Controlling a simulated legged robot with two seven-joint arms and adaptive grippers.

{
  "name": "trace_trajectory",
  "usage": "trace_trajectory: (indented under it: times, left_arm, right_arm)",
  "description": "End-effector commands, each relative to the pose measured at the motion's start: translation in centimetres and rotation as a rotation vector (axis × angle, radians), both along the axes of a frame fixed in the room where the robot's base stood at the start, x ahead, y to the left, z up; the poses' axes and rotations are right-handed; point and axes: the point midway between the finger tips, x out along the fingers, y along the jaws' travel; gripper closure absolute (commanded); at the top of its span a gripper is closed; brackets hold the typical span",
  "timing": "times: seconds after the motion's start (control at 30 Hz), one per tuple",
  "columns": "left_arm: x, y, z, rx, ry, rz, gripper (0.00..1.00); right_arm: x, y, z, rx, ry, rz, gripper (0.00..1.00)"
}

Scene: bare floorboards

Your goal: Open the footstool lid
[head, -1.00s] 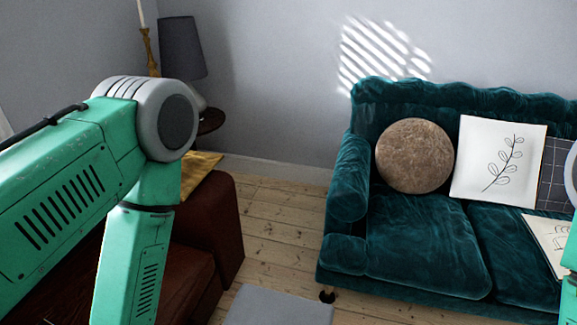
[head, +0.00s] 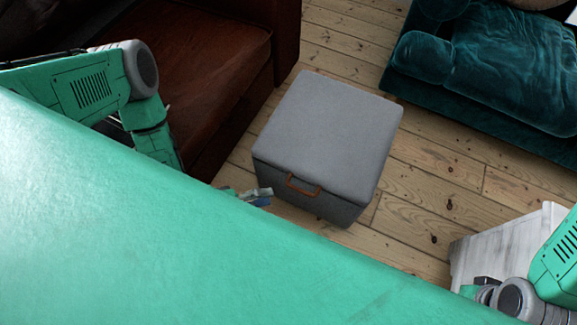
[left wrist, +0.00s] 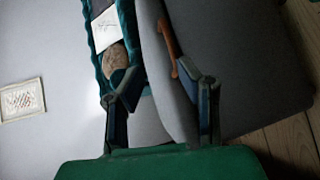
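The footstool (head: 330,135) is a grey fabric box with a flat lid, which lies shut on its base in the head view. A brown handle (head: 303,186) is on its near side at the lid edge. My left gripper (head: 262,196) is just left of the handle, partly hidden behind my green body. In the left wrist view, my left gripper's fingers (left wrist: 156,70) are apart. The brown handle (left wrist: 168,45) is just beyond them, near the right finger, and not gripped. My right gripper (head: 482,292) shows only in part at the lower right; its fingers are not clear.
A brown leather sofa (head: 215,55) stands close on the left of the footstool. A teal velvet sofa (head: 490,70) is at the upper right. A whitish piece of furniture (head: 505,245) is beside my right arm. Bare floorboards (head: 425,175) lie between them.

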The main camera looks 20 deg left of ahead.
Motion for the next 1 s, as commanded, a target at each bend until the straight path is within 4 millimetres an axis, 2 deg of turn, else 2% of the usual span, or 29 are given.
trace_trajectory:
  times: [0.03,0.1,0.23,0.33,0.8,1.0]
  left_arm:
    - [-0.4,0.8,-1.8,-0.040,-0.005,0.012,0.69]
    - [-0.9,1.5,-2.3,-0.087,-0.011,0.018,0.69]
    - [-1.1,1.9,-2.6,-0.131,-0.015,0.018,0.69]
    - [-0.6,1.3,-2.5,-0.137,-0.016,0.017,0.69]
    - [5.5,-5.4,-4.0,-0.133,-0.017,0.016,0.69]
    - [7.3,-7.3,-4.3,-0.132,-0.017,0.016,0.69]
  right_arm:
    - [0.0,0.0,-1.6,0.000,-0.001,0.000,0.60]
    - [0.0,0.0,-2.2,0.000,-0.001,0.000,0.60]
    - [0.0,0.0,-2.5,0.000,-0.001,0.000,0.60]
    - [0.1,0.0,-2.6,0.000,-0.002,0.000,0.60]
    - [0.0,0.0,-5.1,0.000,-0.001,0.000,0.60]
    - [0.0,0.0,-5.8,0.000,-0.001,0.000,0.60]
